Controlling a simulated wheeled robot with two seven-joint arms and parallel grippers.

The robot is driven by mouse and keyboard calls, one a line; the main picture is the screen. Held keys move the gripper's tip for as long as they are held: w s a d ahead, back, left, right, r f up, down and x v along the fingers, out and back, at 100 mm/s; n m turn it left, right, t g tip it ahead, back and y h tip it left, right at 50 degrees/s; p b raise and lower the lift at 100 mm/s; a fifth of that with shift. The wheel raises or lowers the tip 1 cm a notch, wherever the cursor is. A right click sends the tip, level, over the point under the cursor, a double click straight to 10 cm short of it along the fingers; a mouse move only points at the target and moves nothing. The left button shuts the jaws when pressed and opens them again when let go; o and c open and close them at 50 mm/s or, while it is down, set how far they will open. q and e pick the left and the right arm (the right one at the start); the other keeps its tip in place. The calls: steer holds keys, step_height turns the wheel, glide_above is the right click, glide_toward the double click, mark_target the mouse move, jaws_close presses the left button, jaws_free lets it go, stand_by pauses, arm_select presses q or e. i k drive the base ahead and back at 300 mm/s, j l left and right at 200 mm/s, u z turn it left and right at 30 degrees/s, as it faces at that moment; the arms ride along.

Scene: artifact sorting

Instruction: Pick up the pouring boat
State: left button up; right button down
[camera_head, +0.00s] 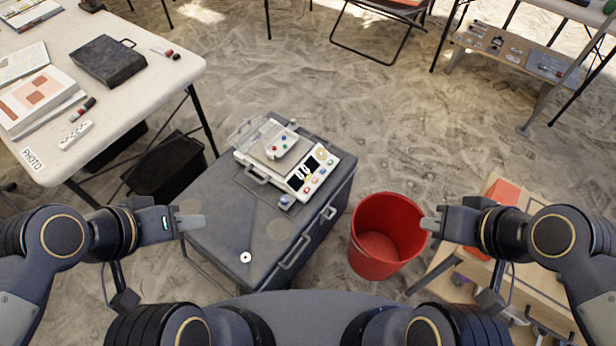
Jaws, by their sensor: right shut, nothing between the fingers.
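The pouring boat (281,147) looks like a small pale tray with several coloured bits in it. It sits on top of a white scale (306,185) on the dark grey case in the middle. My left gripper (194,222) is over the left edge of the case, to the left of and nearer than the boat, apart from it. Its fingers overlap from this angle, so its opening is unclear. My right gripper (430,225) is shut and empty beside the right rim of the red bucket, well away from the boat.
The dark case (222,236) has a small white ring (245,257) on its front part. The red bucket (385,232) stands to its right. A white table (150,92) is at upper left, and a wooden stand (440,275) at lower right.

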mark_target(291, 140)
steer(key=z, duration=2.4)
steer(key=u, duration=2.65)
steer(key=i+l+z, duration=0.15)
steer(key=z, duration=0.3)
steer(key=i+l+z, duration=0.2)
steer(key=z, duration=0.25)
steer(key=l, duration=0.1)
